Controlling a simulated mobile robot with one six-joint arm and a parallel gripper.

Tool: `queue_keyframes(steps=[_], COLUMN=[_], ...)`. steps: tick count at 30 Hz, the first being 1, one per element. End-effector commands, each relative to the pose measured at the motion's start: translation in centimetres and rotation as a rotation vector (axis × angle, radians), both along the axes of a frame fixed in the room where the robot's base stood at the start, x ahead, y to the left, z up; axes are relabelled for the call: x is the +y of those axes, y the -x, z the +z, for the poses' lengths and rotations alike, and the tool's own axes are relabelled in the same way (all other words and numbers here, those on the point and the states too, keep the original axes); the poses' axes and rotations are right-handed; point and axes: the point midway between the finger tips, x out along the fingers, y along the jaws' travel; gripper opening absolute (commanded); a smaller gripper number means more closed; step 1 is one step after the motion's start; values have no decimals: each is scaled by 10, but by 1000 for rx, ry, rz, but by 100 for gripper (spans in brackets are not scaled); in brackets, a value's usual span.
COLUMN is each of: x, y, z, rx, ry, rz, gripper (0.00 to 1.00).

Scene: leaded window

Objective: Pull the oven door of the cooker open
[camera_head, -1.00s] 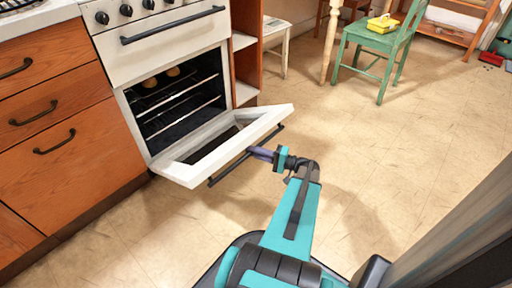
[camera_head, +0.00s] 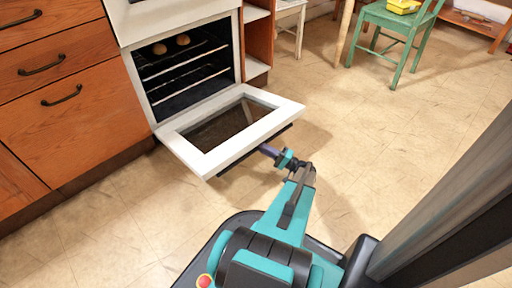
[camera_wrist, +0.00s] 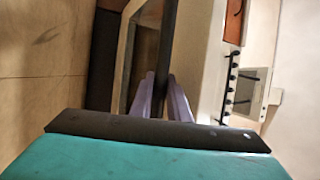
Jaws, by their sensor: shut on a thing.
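The white oven door (camera_head: 181,149) of the cooker (camera_head: 137,25) hangs far down and open, close to level, with a dark glass pane (camera_head: 232,124). Its dark bar handle (camera_head: 228,168) runs along the door's outer edge. My gripper (camera_head: 268,150) is at the right half of that handle, its purple fingers shut on it. In the wrist view the purple fingers (camera_wrist: 160,98) lie either side of the dark handle bar (camera_wrist: 166,45). The oven cavity (camera_head: 187,65) shows racks and two round brown items on the upper one. The fingertips' exact contact is partly hidden.
Wooden drawers (camera_head: 70,95) stand left of the cooker, and an open shelf unit (camera_head: 258,40) stands to its right. A green chair (camera_head: 398,30) with a yellow object (camera_head: 404,6) is at the back right. The tiled floor right of the door is clear.

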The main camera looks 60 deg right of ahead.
Motion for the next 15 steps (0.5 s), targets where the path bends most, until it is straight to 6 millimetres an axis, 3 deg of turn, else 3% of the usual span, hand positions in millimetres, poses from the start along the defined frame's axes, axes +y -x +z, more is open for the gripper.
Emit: queue_keyframes(steps=[11, 12, 15], x=[-4, -4, -4], y=[-2, -2, -1], z=[-1, -1, -1], rx=[0, 0, 0], ry=[0, 0, 1], rz=[-6, -6, -8], gripper=[0, 17, 34])
